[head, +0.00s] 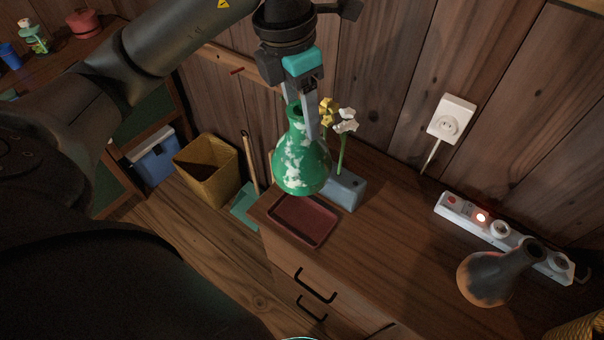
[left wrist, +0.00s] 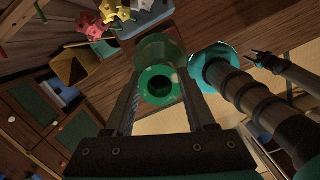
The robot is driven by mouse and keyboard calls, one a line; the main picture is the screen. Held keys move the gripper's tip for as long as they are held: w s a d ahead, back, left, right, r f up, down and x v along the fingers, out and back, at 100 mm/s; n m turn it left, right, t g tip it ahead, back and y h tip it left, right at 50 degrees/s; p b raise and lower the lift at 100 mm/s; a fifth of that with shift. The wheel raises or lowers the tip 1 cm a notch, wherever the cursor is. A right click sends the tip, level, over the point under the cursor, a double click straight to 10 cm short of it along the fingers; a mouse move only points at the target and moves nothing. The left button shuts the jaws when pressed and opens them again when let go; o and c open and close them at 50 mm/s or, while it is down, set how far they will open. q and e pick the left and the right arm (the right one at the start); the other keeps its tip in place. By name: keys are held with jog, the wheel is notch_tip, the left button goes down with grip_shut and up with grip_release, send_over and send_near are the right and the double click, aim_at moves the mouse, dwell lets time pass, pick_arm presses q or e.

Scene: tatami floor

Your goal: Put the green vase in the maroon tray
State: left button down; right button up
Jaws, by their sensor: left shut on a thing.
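The green vase (head: 301,166) has white blotches and a narrow neck. My left gripper (head: 302,118) is shut on its neck and holds it upright, above and just behind the maroon tray (head: 302,222). The tray lies flat and looks empty on the left end of the wooden cabinet.
A blue-grey block vase (head: 346,190) with yellow and white flowers stands close behind the tray. A dark round vase (head: 497,274) and a white power strip (head: 500,235) are at the right. A yellow basket (head: 208,168) stands left of the cabinet. The cabinet top's middle is clear.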

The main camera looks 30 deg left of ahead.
aim_at(302, 162)
pick_arm(q)
notch_tip(302, 162, down, 10)
jog(key=shift+r+b, duration=0.1)
jog(key=shift+b, duration=0.9)
jog(key=shift+f, duration=0.85)
notch_tip(302, 162, down, 3)
jog(key=shift+f+b, duration=0.2)
jog(key=shift+b, duration=0.35)
jog(key=shift+f, duration=0.1)
pick_arm(e)
jog(key=f, duration=0.1)
jog(key=w+d+f, duration=0.1)
jog(key=f, duration=0.1)
jog(key=shift+w+d+f, duration=0.3)
jog(key=shift+w, duration=0.1)
pick_arm(q)
jog(key=shift+c, duration=2.4)
grip_release()
jog(key=shift+o, duration=1.4)
pick_arm(e)
jog(key=shift+a, duration=0.25)
